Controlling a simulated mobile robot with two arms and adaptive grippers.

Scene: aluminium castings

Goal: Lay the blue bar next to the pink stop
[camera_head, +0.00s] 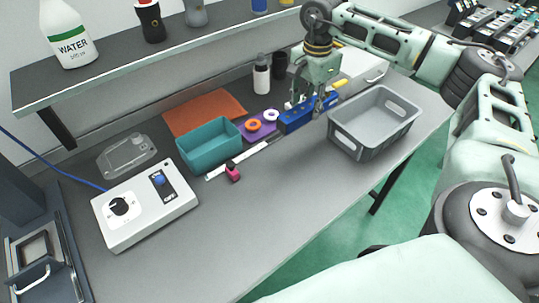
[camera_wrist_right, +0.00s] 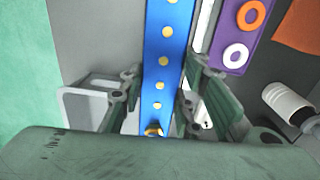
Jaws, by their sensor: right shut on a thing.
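The blue bar (camera_head: 296,118) is at the back of the bench, left of the grey crate. My right gripper (camera_head: 318,103) is shut on it near its right end. In the right wrist view the blue bar (camera_wrist_right: 165,60), with a row of yellow dots, runs between the two fingers of the right gripper (camera_wrist_right: 156,98). I cannot tell whether it touches the bench. The pink stop (camera_head: 233,172) stands further left, beside a white strip (camera_head: 240,158) on the bench, apart from the bar. My left gripper is out of view.
A purple plate (camera_head: 267,134) with orange and white rings lies just left of the bar. A teal bin (camera_head: 208,147), an orange mat (camera_head: 190,112) and a white control box (camera_head: 146,207) stand left. The grey crate (camera_head: 372,135) is right. The front bench is clear.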

